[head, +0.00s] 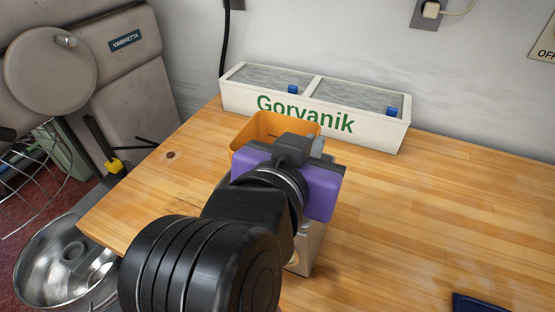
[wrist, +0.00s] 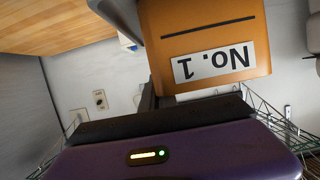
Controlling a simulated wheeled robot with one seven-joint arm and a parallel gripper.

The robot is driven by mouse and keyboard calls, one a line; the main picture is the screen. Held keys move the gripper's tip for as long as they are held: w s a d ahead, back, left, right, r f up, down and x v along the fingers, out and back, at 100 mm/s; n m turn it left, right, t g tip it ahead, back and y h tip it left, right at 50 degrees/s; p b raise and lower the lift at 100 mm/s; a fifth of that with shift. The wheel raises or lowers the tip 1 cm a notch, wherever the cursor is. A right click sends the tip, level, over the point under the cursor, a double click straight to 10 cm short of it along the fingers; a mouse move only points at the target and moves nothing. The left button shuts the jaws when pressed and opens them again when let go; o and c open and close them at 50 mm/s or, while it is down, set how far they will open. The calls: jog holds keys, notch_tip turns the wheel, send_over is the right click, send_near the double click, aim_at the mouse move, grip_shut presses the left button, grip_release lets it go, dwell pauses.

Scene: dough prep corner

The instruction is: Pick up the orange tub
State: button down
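The orange tub (head: 262,126) stands on the wooden table in front of the white planter, partly hidden by my gripper (head: 303,146). In the wrist view the tub (wrist: 205,35) is large and close, with a white "No. 1" label appearing upside down. My purple gripper body (wrist: 170,158) fills the bottom of that view. A dark finger (wrist: 148,97) shows beside the tub's lower left edge in the picture. The other finger is not clearly seen, and I cannot tell whether the fingers touch the tub.
The long white "Gorvanik" planter (head: 380,134) stands against the wall behind the tub. A small pale metallic object (head: 308,250) stands under my arm. A dark blue item (head: 480,303) lies at the front right. The table's right side (head: 450,210) is mostly clear. A steel bowl (head: 65,260) is at lower left.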

jog(key=shift+r, duration=0.15)
notch_tip(320, 180, up, 20)
dwell(0.6)
notch_tip(320, 180, up, 5)
jog(key=p, duration=0.4)
jog(key=shift+p, duration=0.35)
jog(key=shift+f, duration=0.2)
